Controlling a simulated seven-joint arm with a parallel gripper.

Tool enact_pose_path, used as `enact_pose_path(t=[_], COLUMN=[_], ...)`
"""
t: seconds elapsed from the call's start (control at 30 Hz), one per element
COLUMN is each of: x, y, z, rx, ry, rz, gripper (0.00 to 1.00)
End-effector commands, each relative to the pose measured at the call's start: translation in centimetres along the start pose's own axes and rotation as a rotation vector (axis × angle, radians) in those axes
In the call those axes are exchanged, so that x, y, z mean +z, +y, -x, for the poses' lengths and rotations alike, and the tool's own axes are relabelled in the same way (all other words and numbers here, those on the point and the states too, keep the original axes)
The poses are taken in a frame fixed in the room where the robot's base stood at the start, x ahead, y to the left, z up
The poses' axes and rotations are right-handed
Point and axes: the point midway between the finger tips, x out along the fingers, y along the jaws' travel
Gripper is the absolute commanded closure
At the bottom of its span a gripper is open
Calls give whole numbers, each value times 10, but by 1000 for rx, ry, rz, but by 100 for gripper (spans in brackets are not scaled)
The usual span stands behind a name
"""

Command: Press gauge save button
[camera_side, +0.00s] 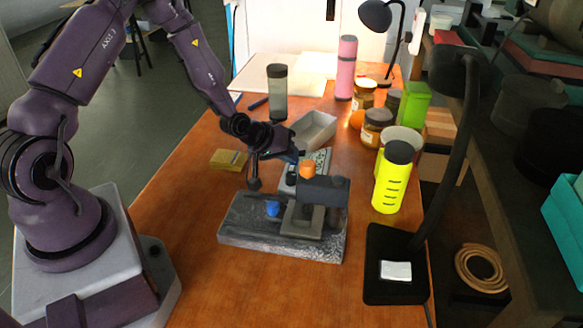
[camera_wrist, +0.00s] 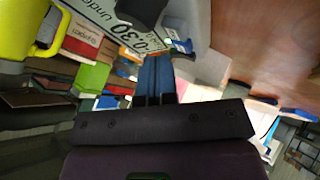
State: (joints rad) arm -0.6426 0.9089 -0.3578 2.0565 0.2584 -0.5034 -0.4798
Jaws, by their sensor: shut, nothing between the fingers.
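The gauge (camera_side: 301,218) stands on a grey, rough-topped block (camera_side: 245,222) on the wooden table. It has a dark horizontal body, an orange knob (camera_side: 307,169) and a blue knob (camera_side: 273,208). In the wrist view, its pale display (camera_wrist: 103,22) reads "0.30" and "under", turned at an angle. A small blue-and-white patch (camera_wrist: 181,45) lies close to the fingertips; I cannot tell whether it is the save button. My gripper (camera_side: 296,156) is shut and empty, just behind the orange knob in the side view. Its blue fingers (camera_wrist: 155,60) also show in the wrist view; contact is unclear.
A grey open tray (camera_side: 313,131) stands behind the gauge. A yellow bottle (camera_side: 393,178), jars (camera_side: 376,128), a green box (camera_side: 414,103) and a black desk lamp (camera_side: 396,265) crowd the right side. A yellow pad (camera_side: 229,160) lies left. The table's front left is clear.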

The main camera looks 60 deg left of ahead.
Motion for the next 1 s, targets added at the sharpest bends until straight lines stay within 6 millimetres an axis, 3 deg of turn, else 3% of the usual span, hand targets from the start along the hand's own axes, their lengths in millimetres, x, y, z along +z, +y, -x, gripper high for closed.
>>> enact_pose_path(t=[0.23,0.7,1.0], x=[-1,-24,-25], y=[1,23,26], z=[1,31,35], rx=[0,1,0], ry=[1,3,0], rz=[0,-1,-1], gripper=[100,100,100])
